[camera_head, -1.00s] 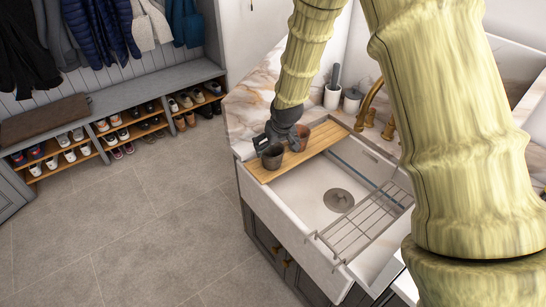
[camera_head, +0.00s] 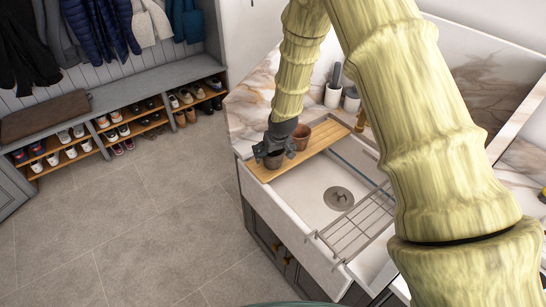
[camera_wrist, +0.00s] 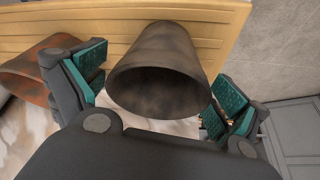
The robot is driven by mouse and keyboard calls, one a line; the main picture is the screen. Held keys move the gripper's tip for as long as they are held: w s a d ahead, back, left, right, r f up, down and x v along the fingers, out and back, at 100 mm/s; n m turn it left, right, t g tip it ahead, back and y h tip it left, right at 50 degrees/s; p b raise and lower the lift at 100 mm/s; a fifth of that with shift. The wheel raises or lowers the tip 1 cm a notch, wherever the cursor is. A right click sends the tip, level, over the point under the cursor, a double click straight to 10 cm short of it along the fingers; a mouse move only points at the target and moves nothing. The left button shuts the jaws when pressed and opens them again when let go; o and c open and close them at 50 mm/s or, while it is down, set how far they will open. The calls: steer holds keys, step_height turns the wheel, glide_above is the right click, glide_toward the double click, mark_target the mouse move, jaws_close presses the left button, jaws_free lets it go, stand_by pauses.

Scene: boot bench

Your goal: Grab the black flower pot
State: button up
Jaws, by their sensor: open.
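The black flower pot (camera_head: 273,159) stands on the wooden board (camera_head: 264,174) across the left part of the sink. In the wrist view the dark pot (camera_wrist: 160,72) has its open mouth toward the camera and sits between my two teal-padded fingers. My gripper (camera_head: 273,152) is open around the pot, one finger on each side. In the wrist view a gap shows beside the left finger pad; contact on the right side is hard to tell. A terracotta pot (camera_head: 302,136) stands close by on the board.
The white sink (camera_head: 312,205) has a wire rack (camera_head: 357,225) over its right part. A white cup (camera_head: 333,96) and a lidded jar (camera_head: 352,101) stand behind the board. A shoe bench (camera_head: 120,95) is at the left, with open floor (camera_head: 150,220) before it.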

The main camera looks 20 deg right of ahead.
steer(key=shift+w+f, duration=0.15)
steer(key=shift+f, duration=0.05)
steer(key=c, duration=0.3)
steer(key=shift+r, duration=0.1)
steer(key=c, duration=0.8)
